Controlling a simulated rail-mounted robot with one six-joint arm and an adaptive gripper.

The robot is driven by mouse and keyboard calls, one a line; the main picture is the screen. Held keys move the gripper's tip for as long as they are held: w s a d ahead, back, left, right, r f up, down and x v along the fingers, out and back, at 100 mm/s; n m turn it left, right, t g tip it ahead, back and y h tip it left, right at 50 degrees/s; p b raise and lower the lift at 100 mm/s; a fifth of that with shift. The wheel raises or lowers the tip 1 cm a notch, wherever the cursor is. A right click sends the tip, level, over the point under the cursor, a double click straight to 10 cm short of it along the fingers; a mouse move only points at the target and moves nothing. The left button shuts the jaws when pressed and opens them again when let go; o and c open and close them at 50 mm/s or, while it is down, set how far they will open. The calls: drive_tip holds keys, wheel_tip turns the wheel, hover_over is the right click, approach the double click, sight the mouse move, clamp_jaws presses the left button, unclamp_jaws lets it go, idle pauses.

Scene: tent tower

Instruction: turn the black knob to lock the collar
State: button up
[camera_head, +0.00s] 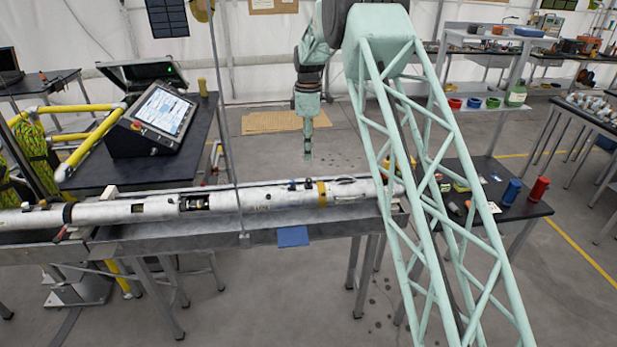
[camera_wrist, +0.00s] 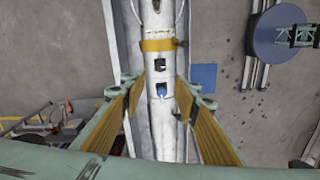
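A long white tube (camera_head: 262,198) lies along the bench, with a yellow collar band (camera_head: 322,193) around it, also visible in the wrist view (camera_wrist: 158,45). A small black part (camera_head: 308,183), possibly the knob, stands on the tube just left of the band. In the wrist view a dark square (camera_wrist: 160,65) shows beside the band, and a second dark square with a blue piece (camera_wrist: 162,90) shows below it. I cannot tell which is the knob. My gripper (camera_head: 308,154) points down above the tube, apart from it. Its orange-padded fingers (camera_wrist: 160,92) are open, either side of the tube in view.
The grey bench (camera_head: 180,235) carries the tube. A black control case (camera_head: 150,120) stands behind left. A side table (camera_head: 525,207) with blue and red cylinders is at right. Space above the tube is clear.

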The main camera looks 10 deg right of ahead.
sight(308, 179)
wheel_tip(308, 179, down, 12)
drive_tip(key=shift+f+p, duration=0.15)
drive_tip(key=shift+p, duration=0.6)
drive_tip(key=shift+c, duration=0.5)
drive_tip(key=c, duration=0.8)
